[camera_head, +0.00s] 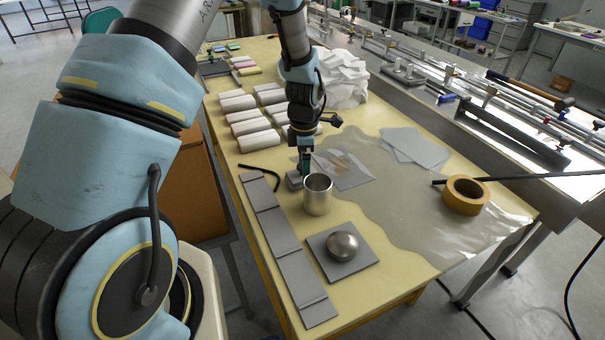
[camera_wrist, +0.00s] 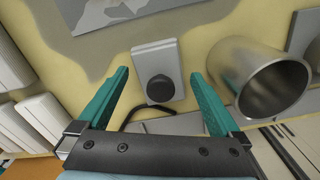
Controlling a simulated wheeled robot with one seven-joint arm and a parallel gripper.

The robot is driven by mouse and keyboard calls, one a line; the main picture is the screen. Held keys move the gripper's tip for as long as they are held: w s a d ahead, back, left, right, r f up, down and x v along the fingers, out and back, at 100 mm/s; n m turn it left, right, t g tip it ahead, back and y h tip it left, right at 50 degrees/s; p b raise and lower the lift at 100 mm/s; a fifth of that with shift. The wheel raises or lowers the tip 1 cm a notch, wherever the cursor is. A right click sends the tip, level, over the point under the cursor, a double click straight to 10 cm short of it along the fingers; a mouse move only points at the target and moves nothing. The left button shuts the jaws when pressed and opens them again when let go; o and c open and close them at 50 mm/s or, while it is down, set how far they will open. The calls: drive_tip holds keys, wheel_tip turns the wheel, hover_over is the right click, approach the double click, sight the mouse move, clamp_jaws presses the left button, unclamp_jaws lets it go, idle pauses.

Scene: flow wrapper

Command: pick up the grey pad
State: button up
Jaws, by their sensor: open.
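A small light-grey pad (camera_head: 294,180) with a dark round knob on it lies on the yellow table, left of a metal cup. In the wrist view the pad (camera_wrist: 158,52) sits between and a little beyond my fingertips, its knob facing me. My gripper (camera_head: 305,170) points down at the pad, and in the head view it partly hides it. In the wrist view my gripper (camera_wrist: 160,76) is open, with one green finger on each side of the pad and nothing held. I cannot tell how far the fingertips are above the table.
The metal cup (camera_head: 317,194) stands close to the right finger; it also shows in the wrist view (camera_wrist: 225,72). A grey square plate (camera_head: 327,258) with a metal dome, a long grey strip (camera_head: 285,247), white rolls (camera_head: 248,121), clear film and a tape roll (camera_head: 465,195) lie around.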

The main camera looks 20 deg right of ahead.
drive_tip(key=shift+c, duration=0.4)
drive_tip(key=c, duration=1.4)
wheel_tip(320, 180, up, 10)
drive_tip(key=b, duration=0.3)
